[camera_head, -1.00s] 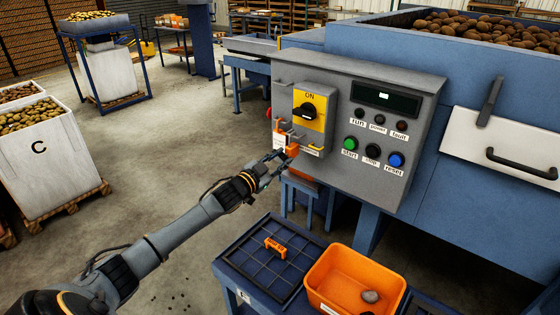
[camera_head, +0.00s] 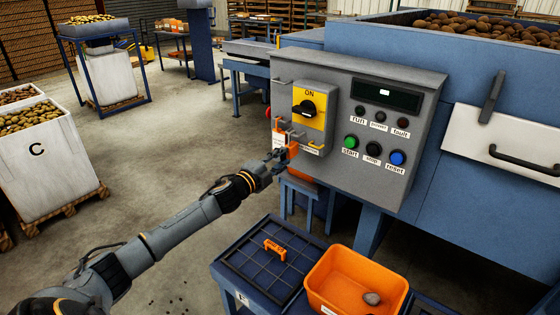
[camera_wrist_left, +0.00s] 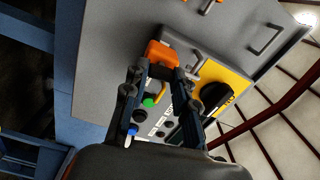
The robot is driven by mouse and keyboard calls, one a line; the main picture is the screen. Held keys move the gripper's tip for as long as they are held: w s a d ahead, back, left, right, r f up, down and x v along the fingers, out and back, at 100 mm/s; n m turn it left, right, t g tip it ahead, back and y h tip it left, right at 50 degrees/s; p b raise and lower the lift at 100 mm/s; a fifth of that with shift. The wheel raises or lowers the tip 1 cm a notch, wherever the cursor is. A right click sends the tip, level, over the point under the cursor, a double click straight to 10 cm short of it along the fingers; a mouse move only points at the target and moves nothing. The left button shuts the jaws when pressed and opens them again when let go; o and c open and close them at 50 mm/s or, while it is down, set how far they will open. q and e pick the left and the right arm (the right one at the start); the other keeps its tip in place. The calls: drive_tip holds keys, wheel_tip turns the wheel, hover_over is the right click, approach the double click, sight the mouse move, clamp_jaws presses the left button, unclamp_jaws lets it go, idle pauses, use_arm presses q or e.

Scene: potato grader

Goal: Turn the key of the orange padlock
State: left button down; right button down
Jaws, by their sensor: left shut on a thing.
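The orange padlock (camera_head: 292,150) is at the lower left of the grey control box, below the yellow switch plate. In the left wrist view the padlock (camera_wrist_left: 160,52) shows at the fingertips, with a metal loop beside it. My left gripper (camera_head: 280,156) reaches it from below left. In the left wrist view its fingers (camera_wrist_left: 161,73) stand about a padlock's width apart and close against the orange body. I cannot make out the key; the fingers and body may hide it. My right gripper is not in view.
The control box (camera_head: 420,100) carries a black rotary switch (camera_head: 308,108) at ON and several buttons. Below stand a dark gridded tray (camera_head: 240,262) with an orange piece (camera_head: 274,248) and an orange bin (camera_head: 330,293) holding a stone-like lump.

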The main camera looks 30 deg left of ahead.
use_arm(q)
drive_tip(key=shift+f+m, duration=0.1)
drive_tip(key=shift+m, duration=0.8)
drive_tip(key=c, duration=1)
unclamp_jaws()
drive_tip(key=shift+c, duration=0.2)
drive_tip(key=shift+s, duration=0.1)
drive_tip(key=s, duration=1.1)
drive_tip(key=shift+s+a, duration=0.4)
drive_tip(key=shift+a, duration=0.05)
drive_tip(key=shift+f, duration=0.1)
